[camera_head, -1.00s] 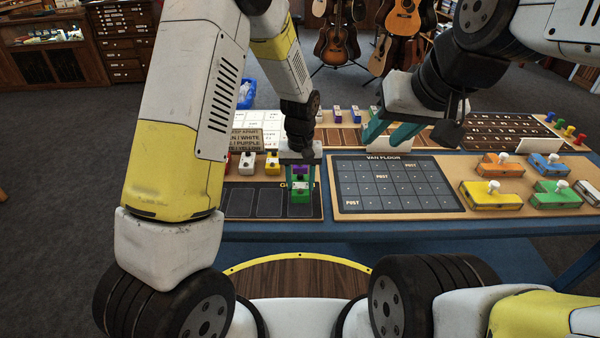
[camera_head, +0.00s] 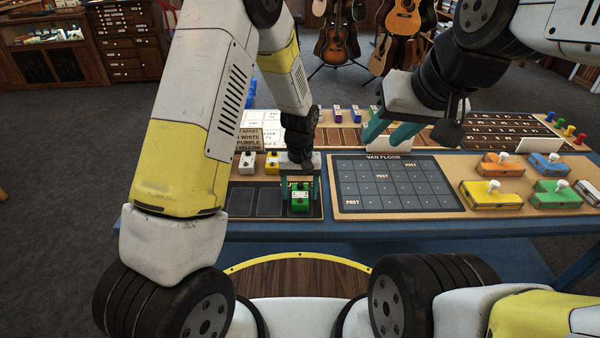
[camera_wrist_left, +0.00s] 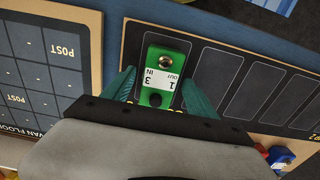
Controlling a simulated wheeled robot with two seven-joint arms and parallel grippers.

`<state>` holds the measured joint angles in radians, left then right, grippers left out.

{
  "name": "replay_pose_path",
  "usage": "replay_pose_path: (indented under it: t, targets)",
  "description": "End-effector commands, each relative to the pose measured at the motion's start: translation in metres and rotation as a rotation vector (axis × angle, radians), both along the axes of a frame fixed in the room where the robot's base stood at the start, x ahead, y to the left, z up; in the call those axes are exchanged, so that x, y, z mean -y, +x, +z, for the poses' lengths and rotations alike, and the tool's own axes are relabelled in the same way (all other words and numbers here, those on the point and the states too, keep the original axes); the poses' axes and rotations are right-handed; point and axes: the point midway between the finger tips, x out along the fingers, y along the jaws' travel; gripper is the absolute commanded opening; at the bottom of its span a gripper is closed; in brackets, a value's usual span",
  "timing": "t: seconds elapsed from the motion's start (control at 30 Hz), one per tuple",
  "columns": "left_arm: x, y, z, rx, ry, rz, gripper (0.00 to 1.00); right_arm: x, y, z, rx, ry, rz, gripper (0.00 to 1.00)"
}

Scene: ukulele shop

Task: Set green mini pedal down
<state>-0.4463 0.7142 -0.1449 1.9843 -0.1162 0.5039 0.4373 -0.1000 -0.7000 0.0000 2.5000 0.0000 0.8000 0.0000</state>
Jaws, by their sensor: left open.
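The green mini pedal (camera_head: 300,201) stands upright in the rightmost dark slot of the slotted board (camera_head: 233,215). In the left wrist view the green pedal (camera_wrist_left: 164,72) lies between the two teal fingers, with its label and knob showing. My left gripper (camera_head: 299,185) is open around the pedal's rear end, one finger on each side, and it shows in the left wrist view (camera_wrist_left: 160,92). Small gaps seem to separate the fingers from the pedal. My right gripper (camera_head: 386,134) hangs over the back of the table with its teal fingers apart and nothing visible between them.
The van floor board (camera_head: 398,185) lies just right. Larger orange (camera_head: 501,165), blue, yellow and green pedals sit at the right. The other front slots look empty.

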Motion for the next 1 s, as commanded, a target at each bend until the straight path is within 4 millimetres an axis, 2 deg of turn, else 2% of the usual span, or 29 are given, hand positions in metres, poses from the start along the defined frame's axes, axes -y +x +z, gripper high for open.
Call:
replay_pose_path:
  t: [0.17,0.5,0.6,0.77,0.87,0.97,1.0]
  targets:
    - [0.0,0.001,0.015,0.003,-0.001,0.0,0.67,0.0,0.0,0.0,0.0,0.0,0.0,0.36]
    - [0.001,0.001,0.087,0.006,-0.003,0.0,0.67,0.0,0.0,0.0,0.0,0.0,0.0,0.36]
    - [0.0,0.001,0.103,0.004,-0.002,0.0,0.67,0.0,0.0,0.0,0.0,0.0,0.0,0.36]
    - [0.0,0.0,0.119,0.002,-0.001,0.0,0.67,0.0,0.0,0.0,0.0,0.0,0.0,0.36]
    - [-0.004,-0.001,0.131,0.01,-0.011,0.001,0.67,0.0,0.0,0.0,0.0,0.0,0.0,0.36]
    - [-0.016,-0.008,0.156,0.039,-0.042,0.006,0.67,0.0,0.0,0.0,0.0,0.0,0.0,0.36]
    - [-0.024,-0.012,0.17,0.058,-0.06,0.006,0.67,0.0,0.0,0.0,0.0,0.0,0.0,0.36]
